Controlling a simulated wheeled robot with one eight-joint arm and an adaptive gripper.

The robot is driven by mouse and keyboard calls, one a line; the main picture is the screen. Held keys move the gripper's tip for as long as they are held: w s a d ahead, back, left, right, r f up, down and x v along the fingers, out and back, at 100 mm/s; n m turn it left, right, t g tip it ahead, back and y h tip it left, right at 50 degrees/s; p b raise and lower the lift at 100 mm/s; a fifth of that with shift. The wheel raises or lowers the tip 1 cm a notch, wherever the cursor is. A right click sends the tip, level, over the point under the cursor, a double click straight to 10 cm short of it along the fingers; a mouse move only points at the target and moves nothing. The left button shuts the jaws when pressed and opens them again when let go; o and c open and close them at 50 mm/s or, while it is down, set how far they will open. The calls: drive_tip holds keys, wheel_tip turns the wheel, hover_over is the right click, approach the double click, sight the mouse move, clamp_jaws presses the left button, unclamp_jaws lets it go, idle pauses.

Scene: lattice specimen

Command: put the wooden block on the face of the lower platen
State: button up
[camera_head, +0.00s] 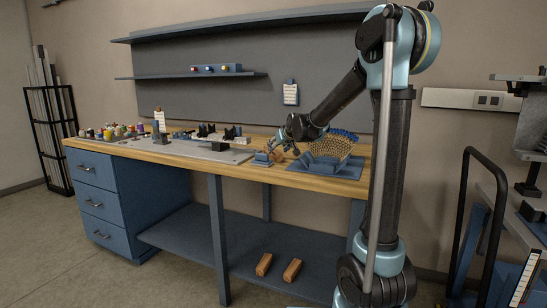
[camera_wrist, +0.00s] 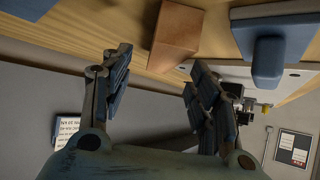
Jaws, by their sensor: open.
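My gripper (camera_head: 283,147) is low over the right half of the bench. In the wrist view my gripper (camera_wrist: 160,72) has its two fingers wide apart with nothing between them. A brown wooden block (camera_wrist: 176,35) sits on the bench top just beyond the fingertips, apart from them. In the head view this block is small and partly hidden by my gripper. A machine with dark fittings (camera_head: 528,188) stands at the right edge, partly cut off. I cannot tell which part of it is the lower platen.
A blue piece (camera_wrist: 269,58) stands right of the block in the wrist view. A tan lattice (camera_head: 330,148) sits on blue supports right of my gripper. Two wooden pieces (camera_head: 264,264) (camera_head: 291,270) lie on the lower shelf. A black-handled cart (camera_head: 468,220) stands before the machine.

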drive_tip(key=shift+x, duration=2.7)
drive_tip(key=shift+a+r, duration=0.15)
drive_tip(key=c, duration=1.3)
drive_tip(key=shift+r, duration=0.1)
